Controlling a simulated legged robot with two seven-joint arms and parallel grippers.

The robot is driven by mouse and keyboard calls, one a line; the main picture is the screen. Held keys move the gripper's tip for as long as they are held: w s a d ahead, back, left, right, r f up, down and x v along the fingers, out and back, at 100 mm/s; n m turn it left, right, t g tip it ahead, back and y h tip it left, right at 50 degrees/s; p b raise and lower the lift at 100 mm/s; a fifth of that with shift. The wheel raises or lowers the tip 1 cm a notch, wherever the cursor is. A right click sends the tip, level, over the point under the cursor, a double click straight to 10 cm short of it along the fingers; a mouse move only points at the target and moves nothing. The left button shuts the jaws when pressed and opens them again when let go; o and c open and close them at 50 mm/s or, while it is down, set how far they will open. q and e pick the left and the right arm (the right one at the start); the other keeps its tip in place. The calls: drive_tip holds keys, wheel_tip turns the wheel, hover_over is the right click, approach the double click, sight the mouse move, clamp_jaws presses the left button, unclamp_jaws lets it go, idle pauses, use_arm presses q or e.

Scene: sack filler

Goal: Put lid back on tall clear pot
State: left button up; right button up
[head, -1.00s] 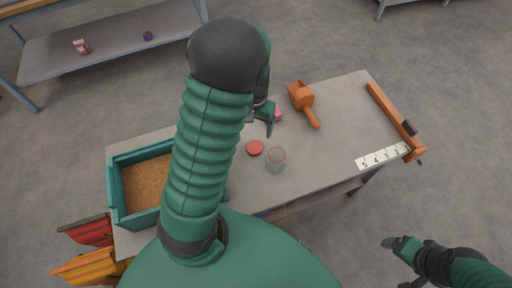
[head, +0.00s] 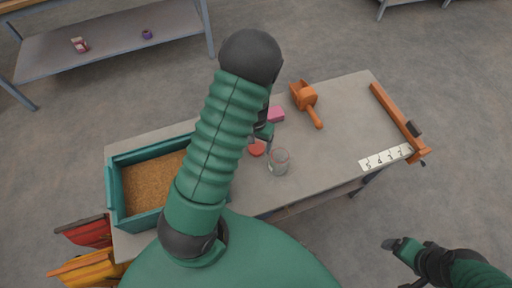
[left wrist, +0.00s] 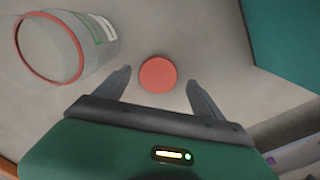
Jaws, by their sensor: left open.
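The red round lid (head: 256,149) lies flat on the table, just left of the tall clear pot (head: 279,162). The pot stands upright, with a reddish rim and nothing on top. In the left wrist view the lid (left wrist: 158,75) sits between the fingertips of my open left gripper (left wrist: 160,80), not visibly touched by either finger. The pot (left wrist: 65,45) is at the upper left there. In the head view my left gripper (head: 262,142) is at the lid, partly hidden by my arm. My right gripper (head: 397,262) is off the table at the lower right; its fingers are unclear.
A teal bin of grain (head: 150,190) stands on the table's left. An orange scoop (head: 306,102), a pink block (head: 276,114), a number strip (head: 386,157) and an orange bar tool (head: 398,115) lie on the table (head: 340,130). Red and yellow bins (head: 90,268) are at lower left.

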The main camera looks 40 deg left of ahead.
sight(257, 147)
use_arm(q)
drive_tip(key=shift+w+f, duration=0.1)
drive_tip(key=shift+f, duration=0.75)
drive_tip(key=shift+d+r, duration=0.1)
drive_tip(key=shift+d, duration=0.1)
drive_tip(key=shift+c, duration=0.6)
drive_tip(key=shift+a, duration=0.1)
drive_tip(key=c, duration=1.3)
drive_tip(key=shift+o, duration=0.2)
wheel_tip(257, 147, up, 10)
drive_tip(key=p, duration=0.1)
drive_tip(key=shift+c, duration=0.2)
